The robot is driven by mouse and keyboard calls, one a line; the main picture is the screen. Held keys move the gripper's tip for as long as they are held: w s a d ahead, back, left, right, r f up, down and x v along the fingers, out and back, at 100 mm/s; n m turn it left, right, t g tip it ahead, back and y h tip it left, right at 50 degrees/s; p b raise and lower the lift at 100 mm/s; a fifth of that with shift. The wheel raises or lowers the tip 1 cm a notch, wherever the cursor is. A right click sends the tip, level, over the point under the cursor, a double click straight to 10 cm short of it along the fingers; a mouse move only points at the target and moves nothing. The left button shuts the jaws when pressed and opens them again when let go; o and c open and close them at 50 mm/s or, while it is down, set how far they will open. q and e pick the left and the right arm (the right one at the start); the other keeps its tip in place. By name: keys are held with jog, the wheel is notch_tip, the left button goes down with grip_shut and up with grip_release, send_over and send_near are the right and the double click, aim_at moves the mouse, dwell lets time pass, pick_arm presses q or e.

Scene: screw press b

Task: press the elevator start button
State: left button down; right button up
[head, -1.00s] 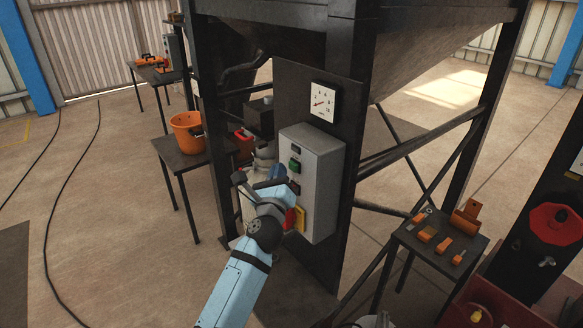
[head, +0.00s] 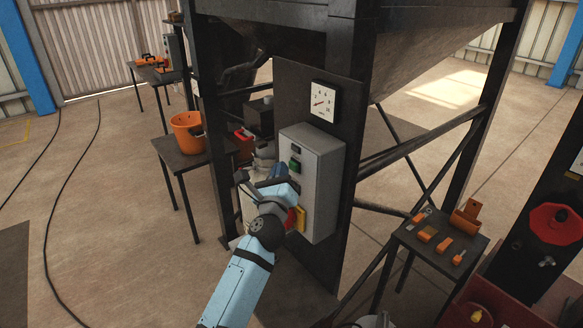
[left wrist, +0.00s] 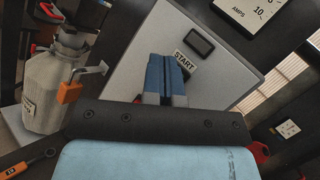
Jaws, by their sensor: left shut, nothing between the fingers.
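The grey control box (head: 325,185) is mounted on a dark panel below a dial. The green start button (head: 295,164) shows on its front face. My left gripper (head: 281,174) is shut and empty, its fingertips close in front of the box, just below and left of the green button. In the left wrist view, the shut blue fingers (left wrist: 165,72) point at the box face (left wrist: 135,55), beside the START label (left wrist: 186,62). The fingers hide the button there, and I cannot tell whether they touch it. My right gripper is not in view.
A red and yellow control (head: 300,218) sits lower on the box, beside my left wrist. A dial (head: 323,101) is above. A small table with an orange bucket (head: 186,132) stands left. A tool table (head: 440,243) stands right, beyond dark frame legs.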

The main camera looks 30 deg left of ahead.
pick_arm(q)
jog(key=shift+w+d, duration=0.25)
jog(key=shift+w, duration=0.3)
dwell(0.7)
jog(key=shift+s, duration=0.1)
jog(key=shift+s+a, duration=0.35)
jog(key=shift+s, duration=0.35)
jog(key=s, duration=0.1)
jog(key=s+a+p, duration=0.1)
jog(key=s, duration=0.1)
jog(key=s+a, duration=0.1)
jog(key=shift+s, duration=0.3)
dwell(0.7)
